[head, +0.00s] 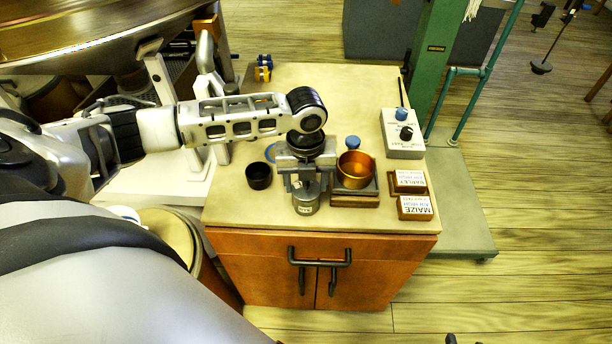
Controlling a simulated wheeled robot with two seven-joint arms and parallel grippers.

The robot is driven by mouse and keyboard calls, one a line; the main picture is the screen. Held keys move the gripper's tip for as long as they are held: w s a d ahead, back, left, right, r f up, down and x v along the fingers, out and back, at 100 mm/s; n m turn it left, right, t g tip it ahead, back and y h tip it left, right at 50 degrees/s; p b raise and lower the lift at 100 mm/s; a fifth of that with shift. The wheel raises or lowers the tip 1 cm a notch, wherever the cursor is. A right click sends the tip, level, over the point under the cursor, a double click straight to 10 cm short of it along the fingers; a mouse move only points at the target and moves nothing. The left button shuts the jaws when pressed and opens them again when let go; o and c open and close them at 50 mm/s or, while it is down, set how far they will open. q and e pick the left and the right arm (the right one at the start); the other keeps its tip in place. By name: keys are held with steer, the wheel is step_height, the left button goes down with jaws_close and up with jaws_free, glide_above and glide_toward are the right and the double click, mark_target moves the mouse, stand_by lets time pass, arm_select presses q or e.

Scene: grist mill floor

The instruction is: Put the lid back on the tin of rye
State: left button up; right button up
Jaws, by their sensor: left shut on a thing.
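My left gripper (306,180) points down at the front middle of the cabinet top, directly above a small grey metal tin (305,206). The tin stands upright with a pale label, too small to read surely. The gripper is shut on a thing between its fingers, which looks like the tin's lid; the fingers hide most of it. I cannot tell whether the lid touches the tin's rim. Two small dark tips at the bottom edge may belong to my right gripper; its state is unclear.
A black cup (259,175) stands left of the tin. A copper pan (355,168) sits close on its right. MAIZE (415,207) and BARLEY (409,182) cards and a knobbed box (402,133) stand further right. The cabinet top's (330,84) back is mostly clear.

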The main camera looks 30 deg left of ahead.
stand_by(0.3)
arm_select(q)
steer(key=shift+p, duration=0.35)
stand_by(0.4)
steer(key=o, duration=1.4)
steer(key=shift+r+p, duration=1.25)
steer(key=shift+p, duration=0.25)
steer(key=shift+r, duration=2.3)
jaws_close()
